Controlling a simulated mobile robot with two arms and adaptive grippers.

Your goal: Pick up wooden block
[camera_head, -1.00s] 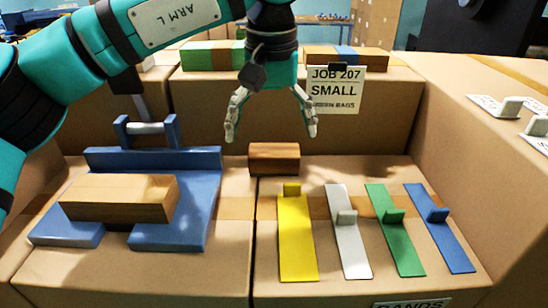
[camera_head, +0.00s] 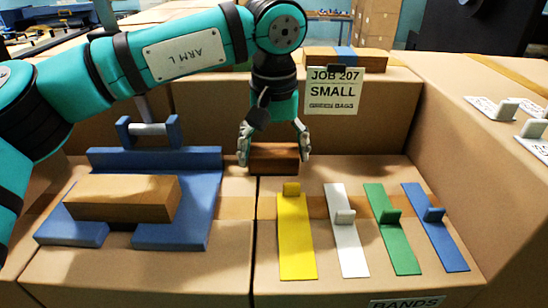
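A small dark brown wooden block (camera_head: 274,160) lies on the cardboard box top, behind the yellow strip. My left gripper (camera_head: 273,158) points down over it with its fingers apart, one at each end of the block. I cannot tell whether the fingers touch it. A larger, lighter wooden block (camera_head: 122,198) rests on the blue fixture (camera_head: 190,205) at the left. My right gripper does not show.
Yellow (camera_head: 296,238), white (camera_head: 345,235), green (camera_head: 393,230) and blue (camera_head: 436,230) strips with tabs lie at the front right. A sign reading "JOB 207 SMALL" (camera_head: 333,90) hangs on the raised box behind. A banded block (camera_head: 347,60) lies on top.

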